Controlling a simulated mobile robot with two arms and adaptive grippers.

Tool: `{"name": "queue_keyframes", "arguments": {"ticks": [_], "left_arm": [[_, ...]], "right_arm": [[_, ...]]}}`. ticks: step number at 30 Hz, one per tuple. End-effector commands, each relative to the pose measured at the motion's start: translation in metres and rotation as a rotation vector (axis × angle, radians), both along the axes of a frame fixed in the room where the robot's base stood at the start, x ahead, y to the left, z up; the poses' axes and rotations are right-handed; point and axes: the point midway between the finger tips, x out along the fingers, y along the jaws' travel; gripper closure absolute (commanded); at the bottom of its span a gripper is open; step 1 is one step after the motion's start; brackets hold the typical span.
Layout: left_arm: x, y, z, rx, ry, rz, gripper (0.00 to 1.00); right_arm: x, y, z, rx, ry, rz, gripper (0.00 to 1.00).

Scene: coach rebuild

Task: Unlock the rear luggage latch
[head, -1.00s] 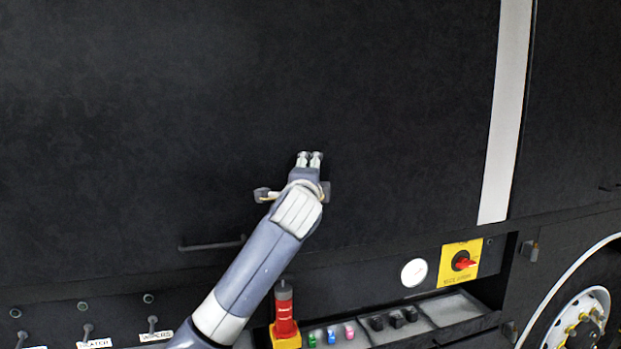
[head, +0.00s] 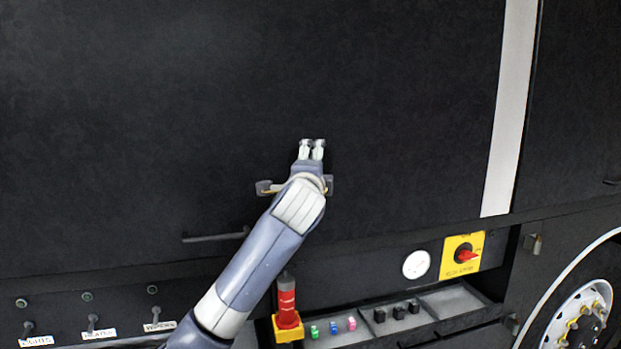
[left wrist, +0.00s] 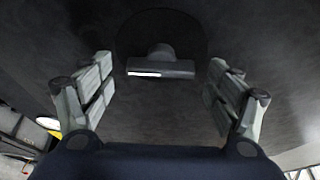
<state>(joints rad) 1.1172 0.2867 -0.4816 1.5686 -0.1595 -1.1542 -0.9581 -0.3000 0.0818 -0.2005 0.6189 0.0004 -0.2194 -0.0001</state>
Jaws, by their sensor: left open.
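A dark T-shaped latch handle (left wrist: 160,68) stands out from the black panel in the left wrist view, with a darker round patch around its base. Its crossbar lies level and has a bright streak at its left. My left gripper (left wrist: 160,93) is open, one finger on each side of the handle, and neither finger appears to touch it. In the head view my left gripper (head: 311,149) is in front of the black panel (head: 400,110), fingers pointing up. The latch handle cannot be made out there. My right gripper is not in view.
A wheel (head: 583,318) is at lower right.

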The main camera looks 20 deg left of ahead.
Motion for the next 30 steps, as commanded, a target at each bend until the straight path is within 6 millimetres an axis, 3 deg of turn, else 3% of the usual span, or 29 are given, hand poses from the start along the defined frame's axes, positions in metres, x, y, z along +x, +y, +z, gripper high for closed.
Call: {"name": "queue_keyframes", "arguments": {"ticks": [18,30], "left_arm": [[-0.093,-0.02,0.001,0.002,-0.002,-0.001,0.18],[-0.107,-0.022,0.0,0.002,0.0,0.001,0.18]], "right_arm": [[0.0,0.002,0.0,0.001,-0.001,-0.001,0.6],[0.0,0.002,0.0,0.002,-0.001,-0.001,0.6]]}}
